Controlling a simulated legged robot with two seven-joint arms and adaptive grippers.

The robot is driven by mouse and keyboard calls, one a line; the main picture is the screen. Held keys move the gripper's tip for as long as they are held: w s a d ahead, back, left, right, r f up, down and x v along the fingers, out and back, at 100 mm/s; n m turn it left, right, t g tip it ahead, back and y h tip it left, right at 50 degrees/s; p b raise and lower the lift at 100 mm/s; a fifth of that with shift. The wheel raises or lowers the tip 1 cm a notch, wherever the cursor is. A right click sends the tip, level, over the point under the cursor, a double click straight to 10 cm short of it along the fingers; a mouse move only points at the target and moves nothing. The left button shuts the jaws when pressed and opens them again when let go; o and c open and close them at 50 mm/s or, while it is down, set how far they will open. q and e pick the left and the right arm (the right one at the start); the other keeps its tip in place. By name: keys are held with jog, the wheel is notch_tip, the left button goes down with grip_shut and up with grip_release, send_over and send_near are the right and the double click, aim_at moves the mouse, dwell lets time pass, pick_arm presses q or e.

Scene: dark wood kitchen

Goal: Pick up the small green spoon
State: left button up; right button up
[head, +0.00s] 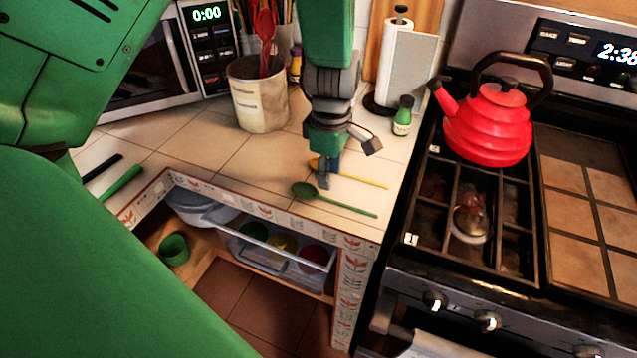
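The small green spoon (340,203) lies on the tiled counter near its front edge, with its bowl to the left and its thin handle pointing right. My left gripper (348,165) hangs down from above, just behind the spoon. Its fingers are spread apart, and nothing shows between them. One finger points down close behind the spoon's bowl; I cannot tell whether it touches. The other finger sticks out to the right. My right gripper is not in view.
A yellow-handled utensil (362,180) lies behind the spoon, partly hidden by my gripper. A utensil crock (259,100), a green-capped bottle (402,116) and a paper towel roll (394,62) stand behind. The stove with a red kettle (488,124) is at right. Open shelves lie below.

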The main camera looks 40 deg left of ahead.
aim_at(325, 198)
pick_arm(q)
jog(key=shift+s+a+f, duration=0.1)
jog(key=shift+a+f, duration=0.05)
jog(key=shift+f, duration=0.15)
jog(key=f, duration=0.4)
jog(key=shift+s+a+f, duration=0.2)
jog(key=shift+s, duration=0.2)
jog(key=shift+d+f, duration=0.2)
jog(key=shift+f, duration=0.1)
jog(key=shift+d, duration=0.1)
jog(key=shift+c, duration=0.8)
grip_shut()
